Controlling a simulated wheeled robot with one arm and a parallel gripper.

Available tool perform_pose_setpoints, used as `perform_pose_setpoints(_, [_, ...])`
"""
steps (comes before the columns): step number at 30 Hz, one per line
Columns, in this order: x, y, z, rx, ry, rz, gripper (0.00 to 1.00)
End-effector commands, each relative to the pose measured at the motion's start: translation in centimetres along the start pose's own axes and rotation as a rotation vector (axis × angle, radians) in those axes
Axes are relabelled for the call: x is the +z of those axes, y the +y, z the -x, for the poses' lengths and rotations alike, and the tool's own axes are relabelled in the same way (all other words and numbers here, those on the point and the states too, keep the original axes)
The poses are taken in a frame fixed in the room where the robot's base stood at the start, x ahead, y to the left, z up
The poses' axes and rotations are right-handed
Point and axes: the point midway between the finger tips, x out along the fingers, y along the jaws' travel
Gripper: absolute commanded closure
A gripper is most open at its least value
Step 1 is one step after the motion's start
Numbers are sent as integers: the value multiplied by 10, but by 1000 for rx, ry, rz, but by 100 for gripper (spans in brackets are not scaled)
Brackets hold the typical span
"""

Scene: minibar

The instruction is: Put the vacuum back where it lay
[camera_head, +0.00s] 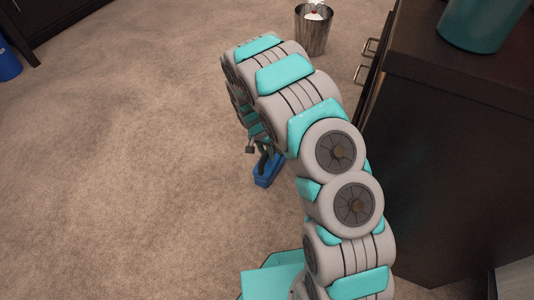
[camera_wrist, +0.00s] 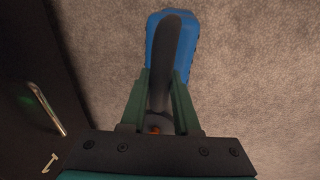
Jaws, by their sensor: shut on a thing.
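The vacuum (camera_head: 266,173) is a small blue body just below my gripper (camera_head: 263,150) in the head view, over the carpet. My arm hides part of it. In the wrist view the vacuum's blue body (camera_wrist: 153,50) has a dark handle along its top, and my gripper (camera_wrist: 160,92) is shut on that handle, one green finger on each side. I cannot tell whether the vacuum touches the floor.
A dark cabinet (camera_head: 440,170) with metal handles stands right of my arm, with a teal container (camera_head: 482,22) on top. A metal bin (camera_head: 313,36) stands behind. Dark furniture (camera_head: 45,20) and a blue object (camera_head: 8,62) are far left. The carpet (camera_head: 120,160) to the left is clear.

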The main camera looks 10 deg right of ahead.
Motion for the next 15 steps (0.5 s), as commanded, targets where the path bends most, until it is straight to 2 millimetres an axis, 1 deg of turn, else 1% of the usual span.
perform_pose_setpoints(2, [0,0,1,-1,1,-1,100])
perform_pose_setpoints(3, [0,0,0,0,0,-1,68])
perform_pose_setpoints(10, [0,0,0,0,0,0,42])
perform_pose_setpoints(11, [0,0,0,0,0,0,40])
perform_pose_setpoints(15, [0,0,0,0,0,0,40])
